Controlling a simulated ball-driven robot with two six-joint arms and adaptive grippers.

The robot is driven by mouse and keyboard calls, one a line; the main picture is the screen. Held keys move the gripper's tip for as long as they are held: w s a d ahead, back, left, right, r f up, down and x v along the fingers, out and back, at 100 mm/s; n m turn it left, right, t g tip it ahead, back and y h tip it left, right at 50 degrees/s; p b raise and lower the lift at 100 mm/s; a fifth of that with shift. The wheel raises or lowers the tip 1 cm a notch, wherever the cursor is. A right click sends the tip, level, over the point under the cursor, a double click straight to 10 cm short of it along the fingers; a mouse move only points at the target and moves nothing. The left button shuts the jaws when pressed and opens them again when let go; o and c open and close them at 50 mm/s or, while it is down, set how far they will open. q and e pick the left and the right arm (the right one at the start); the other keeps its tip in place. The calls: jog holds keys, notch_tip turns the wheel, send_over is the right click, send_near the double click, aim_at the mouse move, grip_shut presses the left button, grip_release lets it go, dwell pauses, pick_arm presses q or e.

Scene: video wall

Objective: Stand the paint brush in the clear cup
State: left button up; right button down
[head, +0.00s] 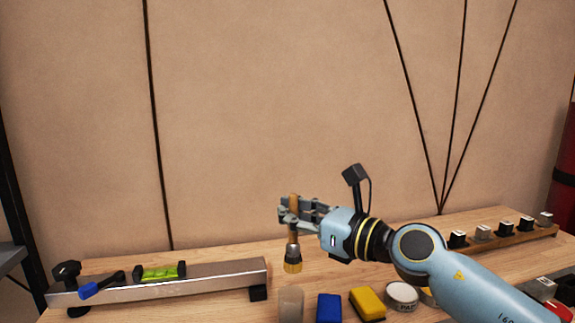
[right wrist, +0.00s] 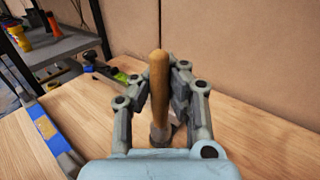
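The paint brush (head: 293,252) has a wooden handle and a metal ferrule. It hangs upright, bristle end down, in my right gripper (head: 292,210), which is shut on its handle. In the right wrist view the handle (right wrist: 159,85) stands between the fingers (right wrist: 158,95). The clear cup (head: 291,303) stands at the front edge of the picture, below the brush and cut off at the bottom. The brush's lower end is above the cup and apart from it in the picture; the depth between them is hard to tell. My left gripper is not in view.
A blue block (head: 329,307), a yellow block (head: 367,303) and a white round tin (head: 401,296) stand right of the cup. A metal rail (head: 215,279) with a green level (head: 160,272) lies left. A wooden rack (head: 490,239) with several switch-like pieces is at the back right.

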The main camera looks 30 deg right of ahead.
jog(key=shift+w+d+r+p, duration=0.15)
jog(key=shift+w+r+p, duration=0.3)
jog(key=shift+w+r, duration=0.25)
jog(key=b, duration=0.5)
send_over(289, 265)
jog(key=w+d, duration=0.1)
jog(key=w, duration=0.2)
notch_tip(289, 265, down, 5)
pick_arm(q)
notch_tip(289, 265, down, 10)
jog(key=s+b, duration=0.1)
jog(key=b, duration=0.6)
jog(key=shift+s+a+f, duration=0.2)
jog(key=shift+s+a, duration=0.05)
pick_arm(e)
jog(key=f, duration=0.8)
jog(key=shift+d, duration=0.2)
jog(key=c, duration=1.4)
grip_release()
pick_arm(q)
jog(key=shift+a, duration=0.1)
pick_arm(e)
jog(key=shift+s, duration=0.15)
